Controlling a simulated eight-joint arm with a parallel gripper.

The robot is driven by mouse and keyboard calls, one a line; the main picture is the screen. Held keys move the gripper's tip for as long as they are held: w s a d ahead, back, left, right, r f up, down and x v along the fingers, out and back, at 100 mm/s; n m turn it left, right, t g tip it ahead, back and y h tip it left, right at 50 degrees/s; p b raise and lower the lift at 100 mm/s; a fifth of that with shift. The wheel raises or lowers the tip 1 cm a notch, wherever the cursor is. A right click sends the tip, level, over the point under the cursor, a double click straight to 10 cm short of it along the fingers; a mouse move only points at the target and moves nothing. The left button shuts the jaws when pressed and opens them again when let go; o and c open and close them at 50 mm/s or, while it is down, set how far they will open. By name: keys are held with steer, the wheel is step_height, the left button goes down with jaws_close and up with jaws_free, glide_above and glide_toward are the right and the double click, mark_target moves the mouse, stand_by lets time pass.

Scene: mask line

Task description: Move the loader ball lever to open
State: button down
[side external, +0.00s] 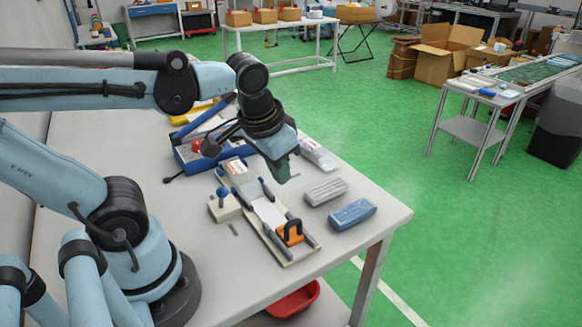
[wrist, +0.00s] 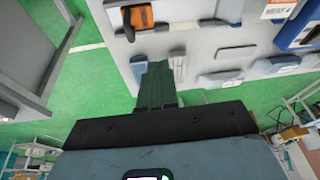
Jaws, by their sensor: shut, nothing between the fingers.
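The loader (side external: 262,213) is a long pale fixture lying on the table, with dark side rails and an orange handle (side external: 291,232) at its near end. A lever with a blue ball (side external: 222,192) stands on a small beige block at the loader's left side. I cannot make out the ball lever in the wrist view. The orange handle also shows at the top of the wrist view (wrist: 139,17). My gripper (side external: 282,176) is shut and empty, held above the table to the right of the ball lever. Its closed fingers show in the wrist view (wrist: 156,76).
A blue box (side external: 185,158) with a red ball knob (side external: 197,146) stands behind the lever. A grey pack (side external: 325,191) and a blue pack (side external: 352,214) lie right of the loader. A red bin (side external: 293,299) is below the table's front edge.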

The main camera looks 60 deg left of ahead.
steer(key=s+r+g, duration=0.1)
steer(key=s+a+r+n+g+y, duration=0.1)
steer(key=g, duration=0.1)
steer(key=s+r+n+g+y, duration=0.1)
steer(key=r, duration=0.1)
steer(key=shift+s+a+g, duration=0.3)
steer(key=shift+s+g, duration=0.1)
steer(key=shift+f, duration=0.1)
glide_above(222, 200)
steer(key=w+d, duration=0.1)
steer(key=d, duration=0.2)
step_height(222, 200, down, 10)
steer(key=shift+w+d, duration=0.15)
steer(key=shift+d, duration=0.05)
steer(key=shift+a, duration=0.1)
